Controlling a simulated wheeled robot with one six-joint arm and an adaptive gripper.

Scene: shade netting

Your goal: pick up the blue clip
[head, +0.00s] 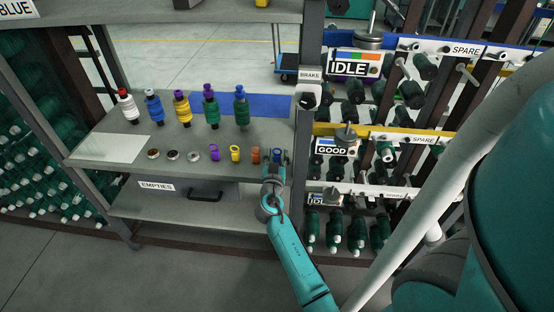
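The blue clip (277,153) is at the right end of the front row on the grey shelf. Only a small part of it shows, because my gripper (277,158) is right at it and partly covers it. The fingertips seem to lie on either side of the clip. They are too small to tell whether they touch it or are shut on it. I cannot tell whether the clip rests on the shelf or is lifted.
An orange clip (255,155), yellow clip (235,153) and purple clip (214,153) stand close to the left. Behind them are several coloured bobbins (182,108) and a blue mat (255,105). A grey post (302,130) rises close to the right.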

